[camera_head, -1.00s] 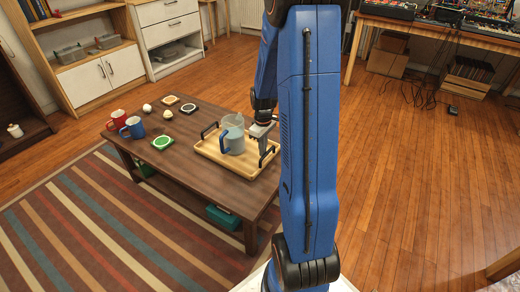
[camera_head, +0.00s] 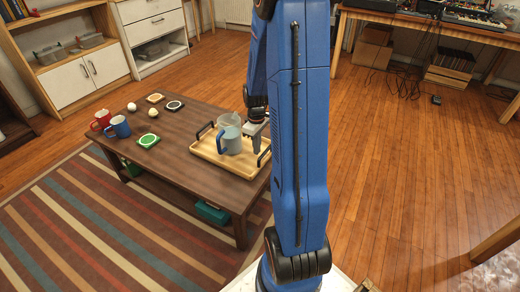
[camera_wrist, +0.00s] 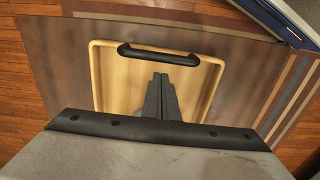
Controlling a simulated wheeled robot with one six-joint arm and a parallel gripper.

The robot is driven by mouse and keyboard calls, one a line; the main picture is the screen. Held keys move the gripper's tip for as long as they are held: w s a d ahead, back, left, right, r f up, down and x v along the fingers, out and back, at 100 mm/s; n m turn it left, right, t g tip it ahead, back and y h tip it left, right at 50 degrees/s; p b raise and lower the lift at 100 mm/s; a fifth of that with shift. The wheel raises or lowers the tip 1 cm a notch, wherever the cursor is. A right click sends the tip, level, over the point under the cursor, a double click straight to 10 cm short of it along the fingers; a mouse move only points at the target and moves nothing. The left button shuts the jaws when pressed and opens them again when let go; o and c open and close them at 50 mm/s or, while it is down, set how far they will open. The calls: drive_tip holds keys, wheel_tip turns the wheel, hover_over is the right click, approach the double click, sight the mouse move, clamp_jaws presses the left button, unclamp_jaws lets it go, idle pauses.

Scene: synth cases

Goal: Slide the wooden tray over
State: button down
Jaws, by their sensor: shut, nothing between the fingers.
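The wooden tray (camera_head: 205,152) is pale, with a black handle at each end. It lies on the right end of the dark coffee table. A clear pitcher with a blue-grey handle (camera_head: 230,140) stands on it. My gripper (camera_head: 257,146) points down at the tray's right part, beside the pitcher. In the wrist view my fingers (camera_wrist: 160,80) are together and empty over the bare tray floor (camera_wrist: 120,85). Their tips appear just short of one black handle (camera_wrist: 158,54). I cannot tell whether they touch the tray.
On the coffee table (camera_head: 185,176) stand a red mug (camera_head: 102,119), a blue mug (camera_head: 119,127), a green coaster (camera_head: 148,141) and small pale items. The table's middle, left of the tray, is mostly clear. A striped rug (camera_head: 100,225) lies below.

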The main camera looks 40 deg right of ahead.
drive_tip(key=shift+w+a+r, duration=0.1)
drive_tip(key=shift+w+a, duration=0.05)
drive_tip(key=shift+w, duration=0.45)
drive_tip(key=shift+w+a+r, duration=0.1)
drive_tip(key=shift+w+a, duration=0.05)
drive_tip(key=shift+w, duration=0.45)
wheel_tip(320, 180, up, 10)
drive_tip(key=shift+s+f, duration=0.15)
drive_tip(key=shift+f, duration=0.05)
drive_tip(key=s+a+r+m+t, duration=0.1)
drive_tip(key=s+a+r+t, duration=0.1)
drive_tip(key=s+a+r, duration=0.65)
drive_tip(key=s+a+r+m+t, duration=0.1)
drive_tip(key=s+a+r, duration=0.5)
drive_tip(key=a, duration=0.5)
drive_tip(key=s+a+r+m+t, duration=0.1)
drive_tip(key=s+a, duration=0.3)
drive_tip(key=s, duration=0.4)
drive_tip(key=shift+a+m+t, duration=0.15)
drive_tip(key=shift+m+t, duration=0.15)
drive_tip(key=shift+t, duration=0.1)
